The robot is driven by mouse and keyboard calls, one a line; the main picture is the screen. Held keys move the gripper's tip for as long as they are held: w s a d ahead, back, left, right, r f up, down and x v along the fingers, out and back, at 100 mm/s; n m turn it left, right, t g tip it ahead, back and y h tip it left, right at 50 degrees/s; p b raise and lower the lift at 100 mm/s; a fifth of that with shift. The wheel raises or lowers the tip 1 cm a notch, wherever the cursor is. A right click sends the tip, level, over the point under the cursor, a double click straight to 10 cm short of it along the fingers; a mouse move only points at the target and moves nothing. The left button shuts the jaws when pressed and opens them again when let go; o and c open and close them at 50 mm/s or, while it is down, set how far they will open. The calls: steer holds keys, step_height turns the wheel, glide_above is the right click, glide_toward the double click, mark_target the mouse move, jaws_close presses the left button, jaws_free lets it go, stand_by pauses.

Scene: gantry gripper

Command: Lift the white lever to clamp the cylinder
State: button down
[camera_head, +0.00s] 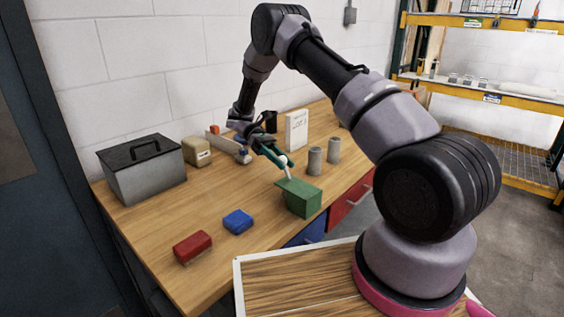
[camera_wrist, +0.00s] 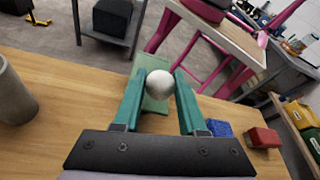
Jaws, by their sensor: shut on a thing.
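The white lever (camera_head: 287,172) rises from the green block (camera_head: 304,201) near the front edge of the wooden table, leaning a little left. Its round white knob (camera_wrist: 160,84) sits between the green fingers of my gripper (camera_wrist: 157,88) in the wrist view. My gripper (camera_head: 279,157) is shut on this knob, with the green block (camera_wrist: 154,105) beyond it. Two grey cylinders, one nearer (camera_head: 314,161) and one farther (camera_head: 334,150), stand upright on the table to the right of the lever. One grey cylinder (camera_wrist: 13,95) shows at the left of the wrist view. No cylinder is seen clamped.
A blue block (camera_head: 238,221) and a red block (camera_head: 192,247) lie left of the green block. A grey toolbox (camera_head: 146,170), a beige box (camera_head: 196,151) and a white box (camera_head: 296,131) stand along the wall. Bare tabletop lies between the blocks and toolbox.

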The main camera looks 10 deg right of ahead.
mark_target(282, 157)
steer(key=shift+c, duration=2.3)
jaws_free()
step_height(282, 157, up, 10)
steer(key=shift+r, duration=0.1)
steer(key=shift+s, duration=0.1)
